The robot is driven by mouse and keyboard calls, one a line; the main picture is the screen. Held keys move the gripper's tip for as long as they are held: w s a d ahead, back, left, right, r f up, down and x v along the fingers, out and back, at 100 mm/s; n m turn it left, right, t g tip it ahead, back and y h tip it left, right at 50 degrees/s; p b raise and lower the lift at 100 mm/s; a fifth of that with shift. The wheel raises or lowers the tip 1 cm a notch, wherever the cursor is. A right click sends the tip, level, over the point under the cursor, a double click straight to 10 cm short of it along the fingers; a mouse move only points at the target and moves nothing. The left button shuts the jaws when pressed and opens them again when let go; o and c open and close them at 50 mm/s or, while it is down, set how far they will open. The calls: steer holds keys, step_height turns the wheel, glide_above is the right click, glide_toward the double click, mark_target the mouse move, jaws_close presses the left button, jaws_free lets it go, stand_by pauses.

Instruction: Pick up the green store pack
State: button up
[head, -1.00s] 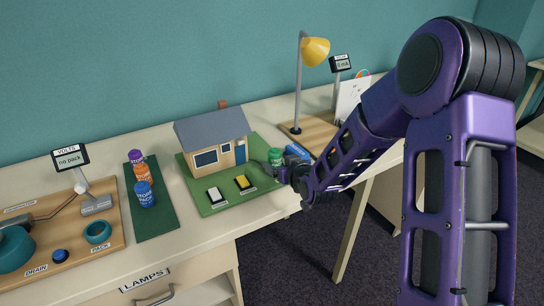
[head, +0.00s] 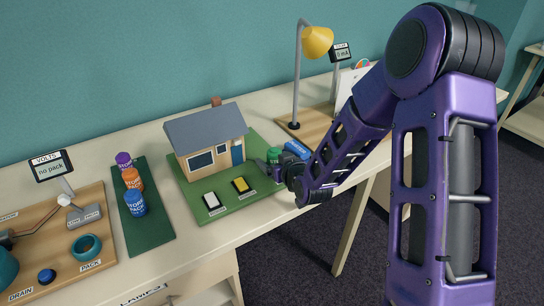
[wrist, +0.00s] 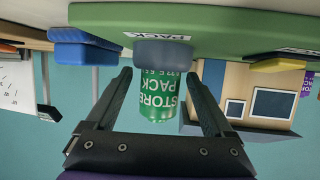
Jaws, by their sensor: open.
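The green store pack (head: 273,154) stands upright at the right end of the green board (head: 214,214), beside the model house. In the wrist view, which is upside down, the green store pack (wrist: 158,92) sits in a grey-blue holder (wrist: 163,53) and shows its white lettering. My gripper (wrist: 160,75) is open, with one finger on each side of the pack.
The model house (head: 208,140) stands just left of the pack. A blue block (head: 297,149) lies close on the right. Purple, orange and blue store packs (head: 135,202) stand on a dark mat. A yellow lamp (head: 317,41) rises behind.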

jaws_close()
stand_by(0.4)
